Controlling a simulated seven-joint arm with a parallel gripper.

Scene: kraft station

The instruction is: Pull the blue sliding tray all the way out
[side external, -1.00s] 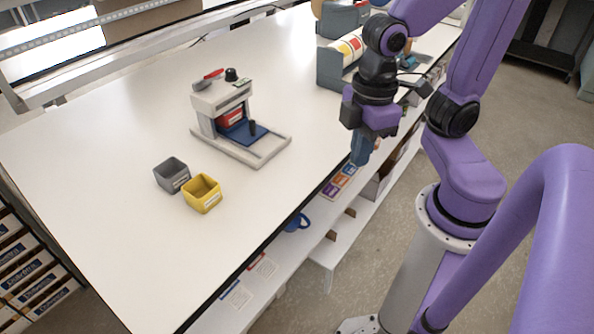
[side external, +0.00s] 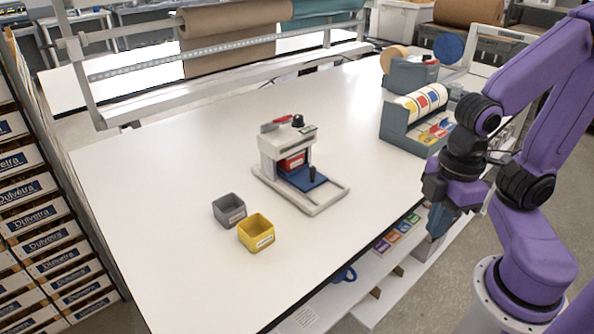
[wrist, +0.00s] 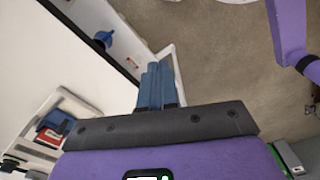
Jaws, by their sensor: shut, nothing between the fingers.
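The blue sliding tray (side external: 301,179) sits low in the front of a small white and grey machine on the table, partly out on its frame. A dark upright knob (side external: 312,173) stands on the tray, and a red block (side external: 291,162) is behind it inside the machine. My gripper (side external: 437,228) hangs past the table's front edge, to the right of the machine and well apart from it. In the wrist view its blue fingers (wrist: 158,88) are together and empty. The blue tray (wrist: 53,131) also shows at the lower left there.
A grey bin (side external: 229,210) and a yellow bin (side external: 256,233) stand left of the machine. A grey dispenser with label rolls (side external: 420,105) is at the back right. The table between machine and front edge is clear. A lower shelf holds small coloured boxes (side external: 392,237).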

